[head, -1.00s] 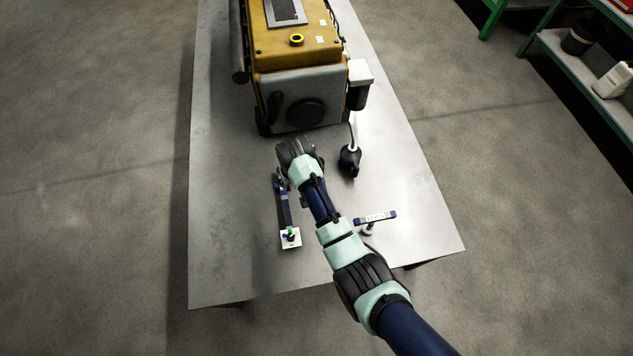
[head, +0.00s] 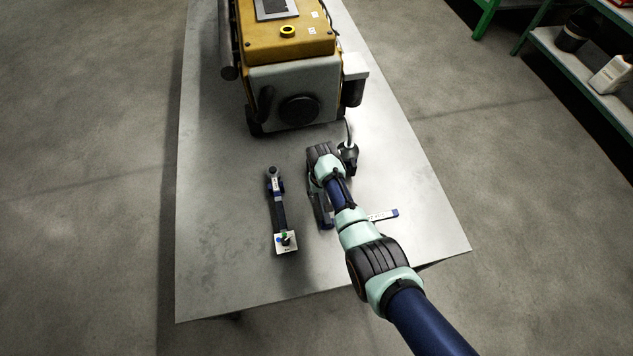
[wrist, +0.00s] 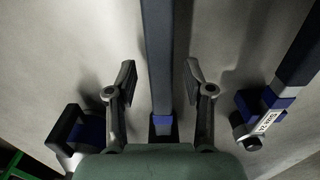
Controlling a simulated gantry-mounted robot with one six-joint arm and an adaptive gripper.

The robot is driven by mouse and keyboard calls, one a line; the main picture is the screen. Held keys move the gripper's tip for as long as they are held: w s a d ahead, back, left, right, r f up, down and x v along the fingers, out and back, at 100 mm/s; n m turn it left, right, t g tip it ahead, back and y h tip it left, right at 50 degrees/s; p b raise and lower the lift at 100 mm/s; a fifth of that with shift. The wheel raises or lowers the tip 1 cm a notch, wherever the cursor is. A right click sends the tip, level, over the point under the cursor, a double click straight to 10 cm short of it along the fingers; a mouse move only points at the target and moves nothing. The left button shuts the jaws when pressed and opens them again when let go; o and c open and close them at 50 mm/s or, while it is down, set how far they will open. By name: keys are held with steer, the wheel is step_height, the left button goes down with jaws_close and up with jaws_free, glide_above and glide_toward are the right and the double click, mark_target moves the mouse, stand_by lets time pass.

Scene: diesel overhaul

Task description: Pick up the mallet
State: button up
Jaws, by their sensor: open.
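A long dark bar with a blue end, probably the mallet's handle (wrist: 159,60), runs up the middle of the wrist view. My gripper (wrist: 160,78) is open, with one finger on each side of it. The bar does not look clamped, and I cannot tell how far below the fingers it is. In the head view my gripper (head: 318,190) is over the table, and a dark blue piece of a tool (head: 326,218) shows just below it. My arm hides the rest, and no mallet head is clearly visible.
A dark can-like object (head: 349,157) stands close right. A labelled bar (head: 382,215) is partly behind my arm. The yellow engine (head: 290,45) stands behind.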

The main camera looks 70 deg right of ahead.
steer(key=shift+f, duration=0.6)
steer(key=shift+w+r, duration=0.1)
steer(key=shift+r, duration=0.1)
jaws_close()
step_height(320, 180, up, 20)
steer(key=p, duration=1.1)
steer(key=c, duration=0.8)
jaws_free()
jaws_close()
